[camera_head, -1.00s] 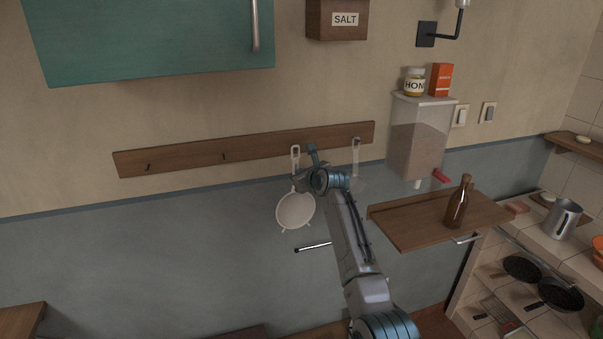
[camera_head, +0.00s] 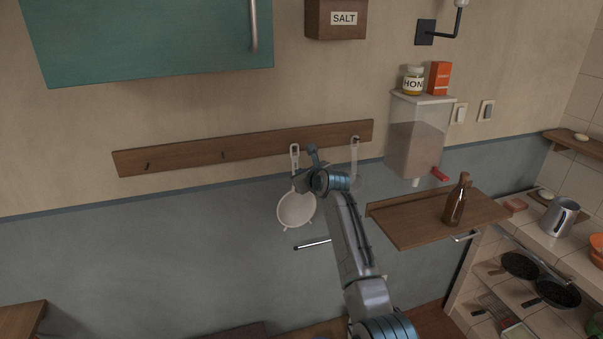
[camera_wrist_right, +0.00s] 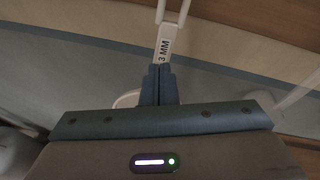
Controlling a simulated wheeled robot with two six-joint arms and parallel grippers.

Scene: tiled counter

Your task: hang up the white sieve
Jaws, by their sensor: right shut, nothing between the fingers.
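The white sieve (camera_head: 296,209) hangs upright against the wall, its slotted handle (camera_head: 294,154) reaching up to the wooden hook rail (camera_head: 190,152). The hook behind the handle's top is too small to make out. My right gripper (camera_head: 298,184) is in front of the lower handle, just above the bowl, and partly hides it. In the right wrist view the right gripper (camera_wrist_right: 160,70) is shut and empty, its fingertips at the handle marked "3 MM" (camera_wrist_right: 165,48). Whether they touch it I cannot tell. My left gripper is not in view.
Another pale utensil (camera_head: 354,158) hangs on the rail to the right, close to my arm. Two dark hooks on the rail's left are free. A grain dispenser (camera_head: 417,137) and a wooden shelf (camera_head: 415,224) with a brown bottle (camera_head: 456,203) stand further right.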

